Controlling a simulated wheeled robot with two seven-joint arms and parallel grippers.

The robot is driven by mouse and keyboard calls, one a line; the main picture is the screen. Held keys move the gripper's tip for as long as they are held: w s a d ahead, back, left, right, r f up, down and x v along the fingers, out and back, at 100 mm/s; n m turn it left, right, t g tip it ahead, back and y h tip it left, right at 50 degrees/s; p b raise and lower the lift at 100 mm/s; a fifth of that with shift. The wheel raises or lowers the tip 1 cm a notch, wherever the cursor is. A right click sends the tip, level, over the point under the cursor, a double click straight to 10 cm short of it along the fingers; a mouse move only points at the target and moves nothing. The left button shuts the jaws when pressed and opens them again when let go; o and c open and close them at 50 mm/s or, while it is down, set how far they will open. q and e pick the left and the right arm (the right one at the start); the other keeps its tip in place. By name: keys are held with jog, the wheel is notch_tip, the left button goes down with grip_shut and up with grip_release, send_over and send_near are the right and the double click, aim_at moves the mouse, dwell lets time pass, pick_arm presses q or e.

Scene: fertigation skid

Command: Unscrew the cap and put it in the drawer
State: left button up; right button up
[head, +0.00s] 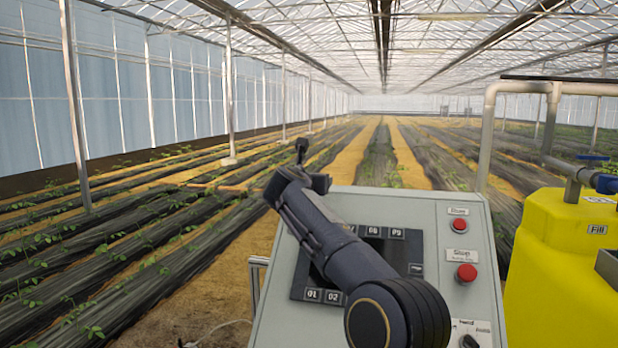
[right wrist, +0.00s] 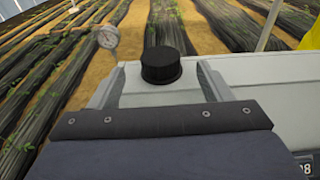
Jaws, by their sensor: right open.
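A black round cap (right wrist: 161,65) with a ribbed side shows in the right wrist view, upright on a pale surface. My right gripper (right wrist: 161,72) is open, with one pale finger on each side of the cap and gaps between. In the head view my right arm crosses the control panel, and its gripper (head: 302,168) is at the panel's upper left edge. I cannot make out the cap for certain there. What lies under the cap is partly hidden by the gripper's body. My left gripper is not in view.
The grey control panel (head: 470,215) has red buttons and numbered labels, partly covered by my arm. A yellow tank (head: 560,270) with pipes stands at right. A round gauge (right wrist: 107,37) is left of the cap. Crop rows lie beyond; the space left of the panel is open.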

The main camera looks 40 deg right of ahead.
jog(key=p+x, duration=0.1)
jog(key=x, duration=0.3)
jog(key=shift+f, duration=0.1)
jog(key=shift+w+d+f, duration=0.1)
jog(key=shift+w+d, duration=0.1)
jog(key=shift+d, duration=0.05)
